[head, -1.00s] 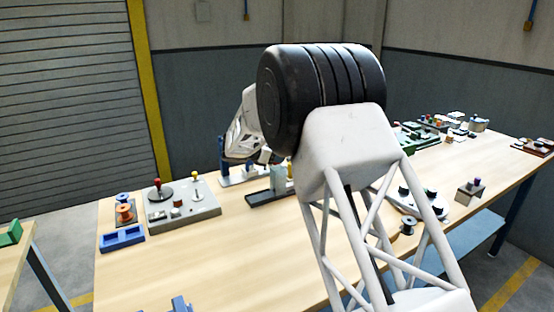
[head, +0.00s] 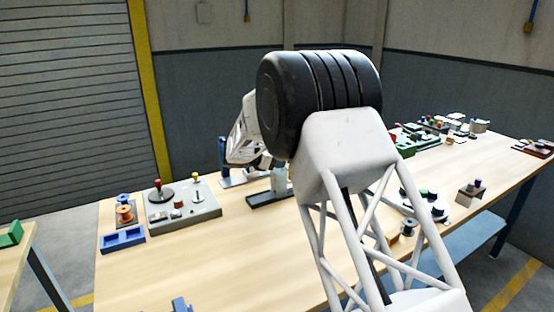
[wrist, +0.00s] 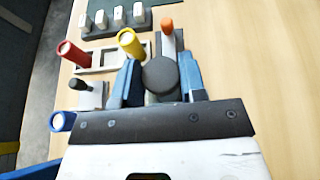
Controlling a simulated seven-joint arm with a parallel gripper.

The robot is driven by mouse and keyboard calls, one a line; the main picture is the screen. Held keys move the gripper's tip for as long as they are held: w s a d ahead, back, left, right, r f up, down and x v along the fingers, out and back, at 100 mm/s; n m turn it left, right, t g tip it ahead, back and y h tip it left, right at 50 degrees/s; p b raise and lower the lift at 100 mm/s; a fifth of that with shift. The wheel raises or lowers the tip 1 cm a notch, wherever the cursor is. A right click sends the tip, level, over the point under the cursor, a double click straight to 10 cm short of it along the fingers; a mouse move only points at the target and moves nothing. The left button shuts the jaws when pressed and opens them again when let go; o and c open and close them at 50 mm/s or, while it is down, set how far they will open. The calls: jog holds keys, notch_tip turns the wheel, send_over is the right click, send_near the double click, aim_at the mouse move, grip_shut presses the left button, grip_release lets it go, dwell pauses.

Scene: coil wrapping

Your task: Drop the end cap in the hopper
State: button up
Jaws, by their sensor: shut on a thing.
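The end cap shows in the wrist view as a dark grey round disc (wrist: 161,76), held between the two blue fingers of my gripper (wrist: 160,82). The fingers are shut on its sides, and its flat face is towards the camera. In the head view my arm hides the fingertips and the cap. I cannot pick out the hopper with certainty. A blue edge (wrist: 28,172) shows at the lower left of the wrist view, mostly cut off.
Near the gripper stand a yellow cylinder (wrist: 130,43), a red cylinder (wrist: 72,52) and an orange-topped peg (wrist: 168,38). A grey control panel (head: 182,205) and a blue tray (head: 123,239) lie at the table's left. The table's front middle is mostly clear.

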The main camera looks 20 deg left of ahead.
aim_at(284, 170)
jog(key=shift+f, duration=0.95)
jog(key=shift+s+f, duration=0.1)
jog(key=shift+f, duration=0.55)
jog(key=o, duration=0.8)
jog(key=shift+f, duration=0.2)
jog(key=shift+o, duration=0.2)
jog(key=shift+d, duration=0.1)
jog(key=shift+s, duration=0.15)
jog(key=shift+c, duration=0.2)
jog(key=shift+s+a+r, duration=0.1)
jog(key=shift+a+r, duration=0.05)
jog(key=shift+a, duration=0.1)
jog(key=shift+o, duration=0.7)
jog(key=shift+s+a+r, duration=0.15)
jog(key=shift+s+a, duration=0.1)
jog(key=shift+s+a+r, duration=2)
jog(key=shift+a+r, duration=0.15)
jog(key=shift+r, duration=0.05)
